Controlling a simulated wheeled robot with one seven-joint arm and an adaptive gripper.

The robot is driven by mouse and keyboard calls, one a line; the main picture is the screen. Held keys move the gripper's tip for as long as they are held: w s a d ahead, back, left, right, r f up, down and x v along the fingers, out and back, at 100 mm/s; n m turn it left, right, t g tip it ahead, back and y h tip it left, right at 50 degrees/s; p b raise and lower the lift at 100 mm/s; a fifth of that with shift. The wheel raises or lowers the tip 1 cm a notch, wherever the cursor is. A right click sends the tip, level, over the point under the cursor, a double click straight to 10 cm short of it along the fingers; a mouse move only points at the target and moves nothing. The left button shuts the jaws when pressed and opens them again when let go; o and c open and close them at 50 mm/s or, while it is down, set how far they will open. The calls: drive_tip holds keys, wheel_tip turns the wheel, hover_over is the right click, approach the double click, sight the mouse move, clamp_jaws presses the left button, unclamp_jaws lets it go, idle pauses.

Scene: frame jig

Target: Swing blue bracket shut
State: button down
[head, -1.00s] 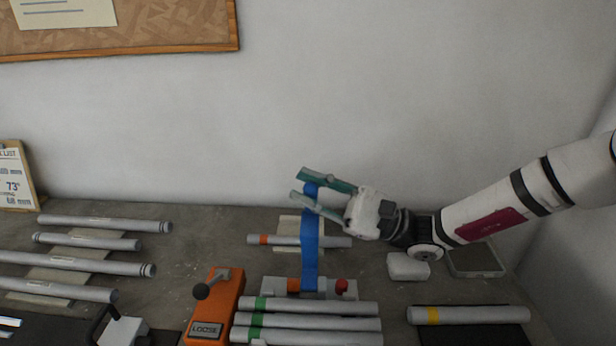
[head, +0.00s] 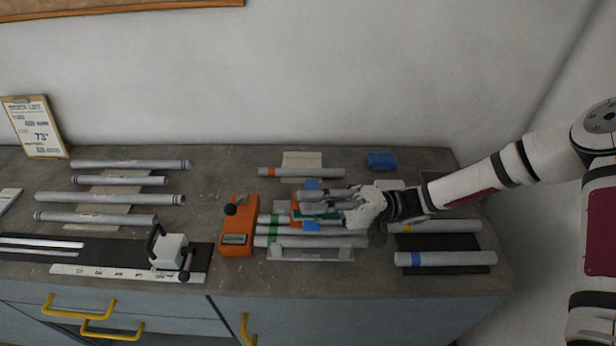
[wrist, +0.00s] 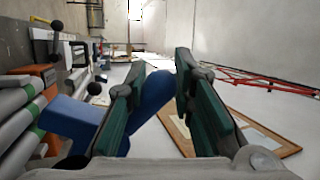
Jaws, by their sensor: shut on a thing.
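The blue bracket (head: 312,184) is seen in the head view as short blue parts on either side of my gripper (head: 304,203), over the grey tubes with green bands. Its middle is hidden behind the fingers. In the wrist view the blue bracket (wrist: 150,97) runs from lower left up between the two green finger pads of my gripper (wrist: 158,68), which is shut on it. It looks low over the tubes, but I cannot tell whether it rests on them.
An orange clamp block (head: 240,226) with a black-knobbed lever stands left of the tubes. Banded tubes (head: 445,259) lie on a dark mat at right. A blue block (head: 382,161) sits at the back. More grey tubes (head: 110,198) lie at left.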

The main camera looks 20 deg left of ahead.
drive_tip(key=s+d+f+n+h+p, duration=0.1)
drive_tip(key=s+f+n+h+p, duration=0.1)
drive_tip(key=s+f+n, duration=0.2)
drive_tip(key=shift+s+f+n+g, duration=0.15)
drive_tip(key=shift+f+n+g, duration=0.3)
drive_tip(key=shift+f, duration=0.5)
drive_tip(key=c, duration=1.4)
unclamp_jaws()
drive_tip(key=shift+d, duration=0.15)
drive_tip(key=v, duration=0.7)
